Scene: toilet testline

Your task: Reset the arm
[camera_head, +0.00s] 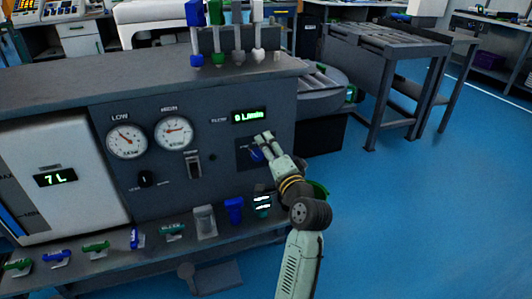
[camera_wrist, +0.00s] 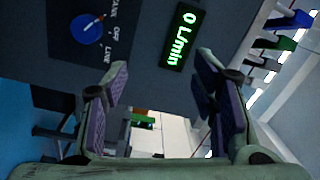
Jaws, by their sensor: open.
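My arm reaches up from the lower right in the head view, in front of the grey test panel (camera_head: 222,180). My gripper (camera_head: 261,146) is close to the blue knob (camera_head: 257,154), partly covering it. In the wrist view the gripper (camera_wrist: 160,78) has its two purple-padded fingers wide apart, with nothing between them. The blue knob (camera_wrist: 87,29) with its red pointer lies at the upper left there, outside the fingers, beside the words TANK, OFF and LINE. The flow display (camera_wrist: 183,36) reads 0 L/min; it also shows in the head view (camera_head: 250,116).
Two gauges, low (camera_head: 126,140) and high (camera_head: 174,133), sit left of my gripper. A white tank panel (camera_head: 60,180) reads 7 L. Several blue and green parts stand on the front ledge (camera_head: 110,258). A grey table (camera_head: 385,55) stands behind right. The blue floor (camera_head: 430,210) at right is clear.

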